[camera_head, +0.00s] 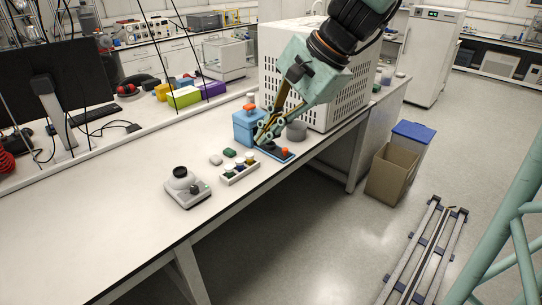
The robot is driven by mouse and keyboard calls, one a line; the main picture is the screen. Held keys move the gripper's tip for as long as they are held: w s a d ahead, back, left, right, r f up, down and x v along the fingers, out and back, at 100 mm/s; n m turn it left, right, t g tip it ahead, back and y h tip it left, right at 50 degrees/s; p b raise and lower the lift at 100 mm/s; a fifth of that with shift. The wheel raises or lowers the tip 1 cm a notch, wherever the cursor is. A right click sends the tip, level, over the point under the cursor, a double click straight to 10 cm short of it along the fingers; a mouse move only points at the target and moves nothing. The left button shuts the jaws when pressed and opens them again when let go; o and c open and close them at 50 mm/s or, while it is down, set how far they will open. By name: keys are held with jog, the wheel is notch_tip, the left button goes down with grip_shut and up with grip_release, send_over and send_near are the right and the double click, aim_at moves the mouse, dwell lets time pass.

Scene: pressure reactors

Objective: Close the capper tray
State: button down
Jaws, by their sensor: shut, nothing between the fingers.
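A blue capper (243,129) with an orange top stands on the white bench near its right end. Its flat dark-blue tray (289,158) extends out at the capper's right front, with a small orange piece at its outer end. My gripper (264,142) is shut and empty, reaching down from the upper right. Its fingertips are low, in front of the capper and over or beside the tray's inner part. I cannot tell whether they touch it. The fingers hide part of the capper and the tray.
A small rack of vials (240,169) stands left of the tray, with a white and black instrument (187,187) farther left. A grey cup (296,130) and a large white vented cabinet (348,85) are close behind my gripper. The bench's front left is clear.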

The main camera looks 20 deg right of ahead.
jog(key=w+d+f+m+t+b, duration=0.1)
jog(key=w+d+f+m+t, duration=0.2)
jog(key=w+d+f+m, duration=1.3)
jog(key=w+d+f, duration=0.3)
jog(key=d+f, duration=0.2)
jog(key=d, duration=0.2)
jog(key=w+d+f+m+t, duration=0.1)
jog(key=w+d+f, duration=0.3)
jog(key=d, duration=0.3)
jog(key=shift+w+f+m+h+b, duration=0.3)
jog(key=shift+f+h+b, duration=0.1)
jog(key=shift+f, duration=0.1)
jog(key=shift+a+f, duration=0.1)
jog(key=shift+w+a+r+b+x, duration=0.15)
jog(key=shift+w+r+b+x, duration=0.2)
jog(key=shift+x, duration=1.75)
jog(key=shift+w+a+r+b+x, duration=0.15)
jog(key=shift+w+r+b+x, duration=0.2)
jog(key=shift+x, duration=1.75)
jog(key=shift+w+a+r+b+x, duration=0.1)
jog(key=shift+w+r+b+x, duration=0.25)
jog(key=shift+x, duration=1.75)
